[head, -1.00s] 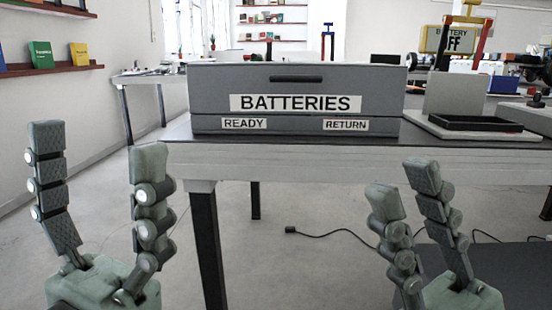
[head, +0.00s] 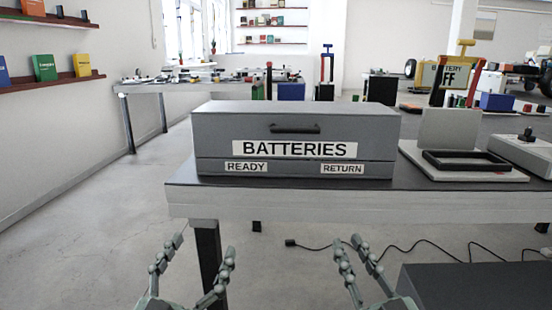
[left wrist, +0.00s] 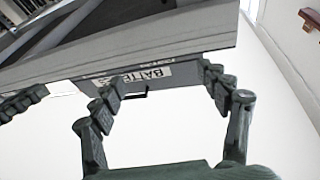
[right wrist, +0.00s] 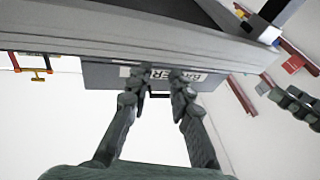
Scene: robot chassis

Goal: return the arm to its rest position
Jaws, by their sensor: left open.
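My left gripper (head: 204,246) is low in the head view, in front of the table's near edge. Its fingers are spread wide with nothing between them, as the left wrist view (left wrist: 160,80) also shows. My right gripper (head: 347,242) is low and right of centre. Its fingertips are closer together, but a narrow empty gap shows between them in the right wrist view (right wrist: 158,82). Both grippers point up and forward and touch nothing visible.
A grey BATTERIES case (head: 290,125) with a handle stands on the table (head: 330,203). Right of it are a black tray (head: 468,161) on a light board and a grey device (head: 524,150). Bookshelves (head: 50,82) line the left wall. A black cable (head: 320,246) lies on the floor.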

